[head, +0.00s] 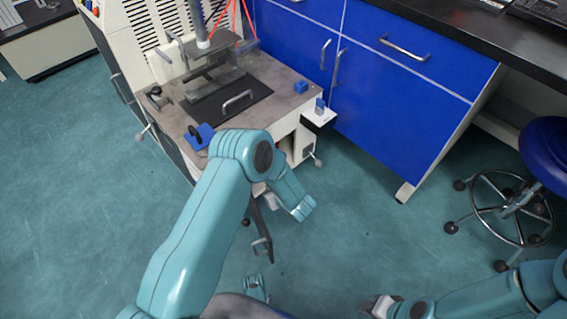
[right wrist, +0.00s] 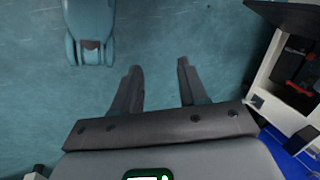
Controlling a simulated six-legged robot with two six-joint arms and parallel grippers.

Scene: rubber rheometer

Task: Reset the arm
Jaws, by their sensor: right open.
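My right gripper (right wrist: 159,65) is open in the right wrist view, with its two dark fingers apart and nothing between them. Bare floor shows behind the fingers. In the head view my right arm comes in low at the bottom right, with its end near the bottom edge. My left arm rises from the bottom of the head view, bends at a high elbow and folds down in front of the machine.
Blue cabinets (head: 390,95) under a dark counter (head: 470,35) stand at the back right. A blue stool (head: 545,150) on castors is at the right. In the wrist view an open machine compartment (right wrist: 295,65) is at the right. Floor (head: 70,190) is clear at left.

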